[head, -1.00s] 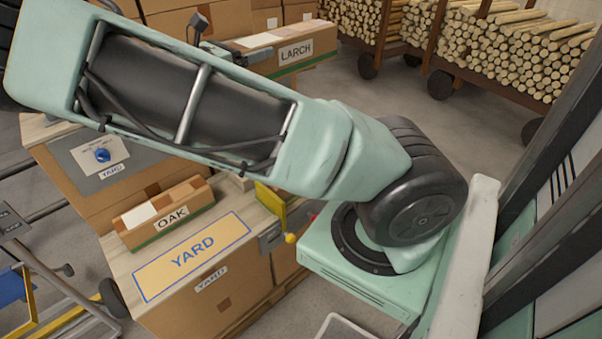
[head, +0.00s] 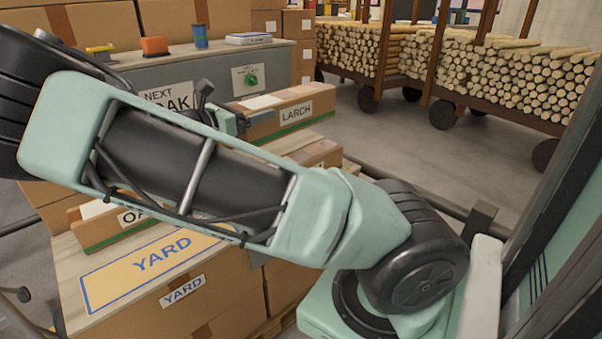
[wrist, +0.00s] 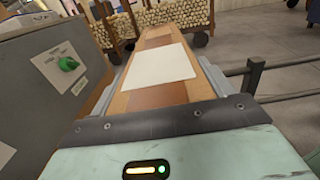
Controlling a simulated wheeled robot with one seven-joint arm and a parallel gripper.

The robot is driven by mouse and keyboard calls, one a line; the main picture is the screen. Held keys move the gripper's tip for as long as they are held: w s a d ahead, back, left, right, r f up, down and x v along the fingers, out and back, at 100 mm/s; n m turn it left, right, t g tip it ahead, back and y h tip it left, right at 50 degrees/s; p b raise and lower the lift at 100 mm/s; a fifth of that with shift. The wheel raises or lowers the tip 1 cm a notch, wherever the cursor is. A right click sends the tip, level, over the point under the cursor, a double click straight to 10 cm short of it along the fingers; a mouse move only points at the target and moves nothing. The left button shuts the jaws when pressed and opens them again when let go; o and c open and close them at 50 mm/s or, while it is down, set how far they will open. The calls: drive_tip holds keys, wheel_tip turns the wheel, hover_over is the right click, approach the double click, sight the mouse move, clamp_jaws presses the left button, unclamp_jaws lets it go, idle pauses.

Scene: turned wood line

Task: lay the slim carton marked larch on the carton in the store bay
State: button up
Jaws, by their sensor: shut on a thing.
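The slim carton marked LARCH (head: 296,112) is a brown box with a white label and a green stripe along its lower edge. It is held in my gripper (head: 240,122), which is shut on its near end. In the wrist view the carton (wrist: 151,98) stretches away from the jaws, with a white sheet on its top. In the head view it hangs in front of the grey cabinet, and my arm hides part of the area below it. Another slim carton, marked OAK (head: 110,233), lies on the surface by the YARD panel, partly behind my arm. I cannot tell which place is the store bay.
The yellow YARD panel (head: 160,262) lies on the near bench. Log racks (head: 480,75) stand at the back right, with open floor before them.

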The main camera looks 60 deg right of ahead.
wheel_tip(320, 180, down, 10)
drive_tip(key=b, duration=0.3)
drive_tip(key=shift+f+b, duration=0.25)
drive_tip(key=shift+b, duration=0.05)
drive_tip(key=shift+f, duration=0.2)
drive_tip(key=o, duration=1.2)
drive_tip(key=shift+f, duration=0.1)
drive_tip(key=shift+o, duration=0.2)
